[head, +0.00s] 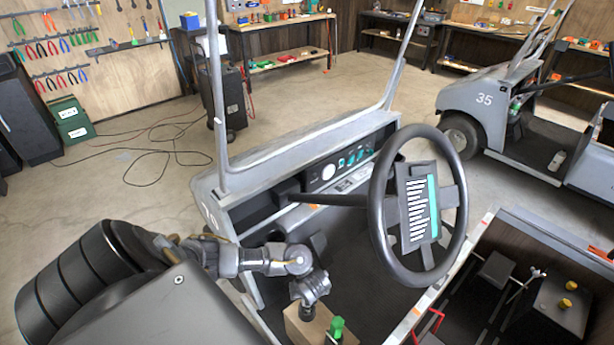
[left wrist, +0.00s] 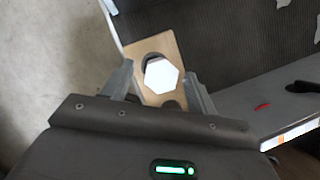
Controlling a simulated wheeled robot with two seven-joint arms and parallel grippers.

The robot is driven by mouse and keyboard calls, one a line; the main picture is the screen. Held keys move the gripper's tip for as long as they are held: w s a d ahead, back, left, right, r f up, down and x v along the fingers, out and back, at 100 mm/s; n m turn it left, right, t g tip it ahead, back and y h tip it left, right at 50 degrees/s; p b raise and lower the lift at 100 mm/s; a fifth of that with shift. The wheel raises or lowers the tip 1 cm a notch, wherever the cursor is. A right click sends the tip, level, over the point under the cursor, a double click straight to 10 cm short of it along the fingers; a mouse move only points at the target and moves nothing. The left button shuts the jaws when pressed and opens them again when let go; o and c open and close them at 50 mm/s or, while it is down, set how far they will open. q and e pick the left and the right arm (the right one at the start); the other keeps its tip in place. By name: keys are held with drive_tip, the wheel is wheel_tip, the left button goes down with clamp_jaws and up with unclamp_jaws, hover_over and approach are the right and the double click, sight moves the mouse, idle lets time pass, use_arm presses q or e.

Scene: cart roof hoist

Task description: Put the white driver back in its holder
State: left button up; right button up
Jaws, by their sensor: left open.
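A light wooden holder block (head: 300,331) stands low in the cart, at the bottom middle of the head view. A green handle (head: 336,327) shows at its right side. In the left wrist view the holder (left wrist: 181,55) has a dark round hole, and a white hexagonal end, seemingly the white driver (left wrist: 161,75), is seen end-on over it. I cannot tell how deep it sits. My left gripper (left wrist: 160,88) is open, one finger on each side of the white end with gaps. In the head view my left gripper (head: 308,306) hides the white driver. My right gripper is not visible.
A dark open compartment (head: 490,300) lies at lower right. Another cart (head: 490,115) stands farther back; the floor between is mostly clear.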

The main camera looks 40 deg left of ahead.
use_arm(q)
drive_tip(key=b+x, duration=0.2)
drive_tip(key=x, duration=0.2)
drive_tip(key=shift+s+d+f, duration=0.1)
drive_tip(key=shift+d+f, duration=0.05)
drive_tip(key=shift+f, duration=0.45)
clamp_jaws()
